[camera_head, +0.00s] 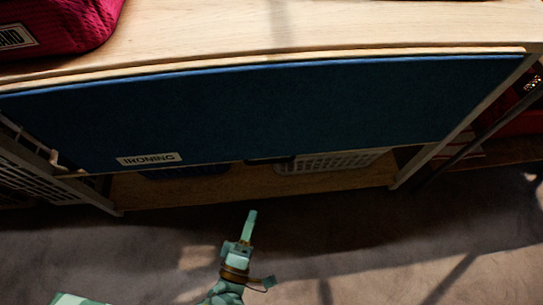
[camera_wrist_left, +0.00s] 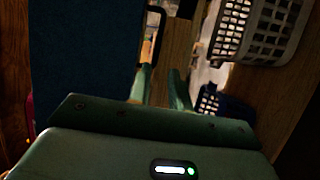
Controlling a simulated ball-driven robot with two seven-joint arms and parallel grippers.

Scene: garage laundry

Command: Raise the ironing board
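The ironing board (camera_head: 300,110) is a dark blue padded panel with an "IRONING" label (camera_head: 147,158). It hangs folded down along the front of a wooden top. A dark handle (camera_head: 270,160) shows at its lower edge. In the left wrist view the board (camera_wrist_left: 85,50) fills the left side, and the black handle (camera_wrist_left: 153,30) stands just beyond the fingertips. My left gripper (camera_head: 251,216) is below and in front of the board's lower edge. In the left wrist view the left gripper's fingers (camera_wrist_left: 161,84) are apart with nothing between them. My right gripper is not in view.
The wooden top (camera_head: 330,30) carries a red bag (camera_head: 75,25) at the left. A lower shelf (camera_head: 240,190) holds a pale basket (camera_head: 325,162) and a dark blue basket (camera_head: 190,172). A wire rack (camera_head: 35,170) stands at the left. The floor (camera_head: 400,240) in front is clear.

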